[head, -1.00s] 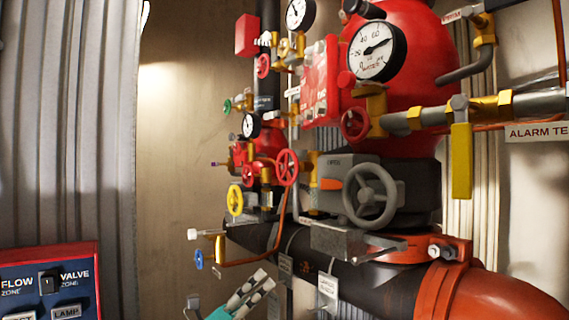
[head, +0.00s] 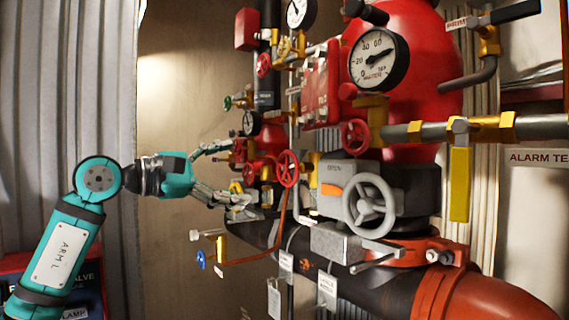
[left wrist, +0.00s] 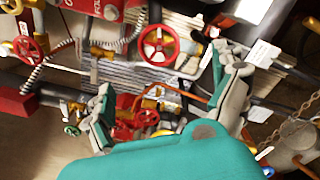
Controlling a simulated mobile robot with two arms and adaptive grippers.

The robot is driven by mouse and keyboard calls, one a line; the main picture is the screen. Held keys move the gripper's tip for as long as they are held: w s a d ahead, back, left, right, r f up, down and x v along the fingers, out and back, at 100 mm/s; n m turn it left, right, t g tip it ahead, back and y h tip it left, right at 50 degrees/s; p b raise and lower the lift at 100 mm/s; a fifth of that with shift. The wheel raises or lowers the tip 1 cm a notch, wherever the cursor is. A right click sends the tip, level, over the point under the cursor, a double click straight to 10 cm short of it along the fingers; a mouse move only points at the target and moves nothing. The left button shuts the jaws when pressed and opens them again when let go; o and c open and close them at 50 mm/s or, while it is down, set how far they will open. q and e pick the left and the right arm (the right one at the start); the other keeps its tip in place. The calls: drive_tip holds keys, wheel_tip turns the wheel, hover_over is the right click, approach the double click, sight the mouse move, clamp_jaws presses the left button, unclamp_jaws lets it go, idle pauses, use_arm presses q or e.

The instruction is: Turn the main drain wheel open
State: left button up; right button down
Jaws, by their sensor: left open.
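No label that I can read marks the main drain wheel. A yellow handwheel (head: 236,187) is partly hidden behind my left gripper in the head view. A red handwheel (head: 287,168) is just right of the gripper, and a larger grey handwheel (head: 367,207) is farther right. My left gripper (head: 237,177) is open, its fingers spread one above the other, pointing right at the valve cluster. Contact cannot be told. My right gripper is not in view.
A thick black pipe (head: 390,285) with an orange-red coupling runs below the valves. A thin copper pipe and a small blue wheel (head: 201,259) sit below the gripper. Gauges (head: 378,60) and a red vessel stand above.

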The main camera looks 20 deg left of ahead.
sight(284, 170)
use_arm(q)
drive_tip(key=p+x, duration=0.4)
drive_tip(key=x, duration=0.7)
drive_tip(key=shift+w+d+r, duration=0.1)
drive_tip(key=shift+d+r, duration=0.05)
drive_tip(key=shift+d, duration=0.05)
drive_tip(key=shift+w+d+p, duration=0.3)
drive_tip(key=c, duration=1.1)
